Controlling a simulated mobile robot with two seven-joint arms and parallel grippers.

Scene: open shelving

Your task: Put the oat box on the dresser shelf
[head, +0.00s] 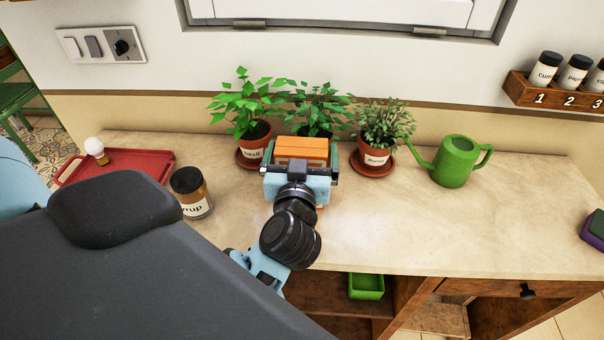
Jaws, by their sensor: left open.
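An orange box (302,147), which I take to be the oat box, stands on the dresser top in front of the potted plants. No label on it shows, and my gripper hides its lower part. My left gripper (301,168) is over the near side of the box, with its fingers apart to the left and right of it. I cannot tell whether the fingers touch it. The dresser (450,235) has open shelf compartments (330,295) below its top. My right gripper is not in view.
A syrup jar (191,195) and red tray (120,168) are left, a green watering can (456,162) right. A green bin (366,286) sits below. The top's right front is clear.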

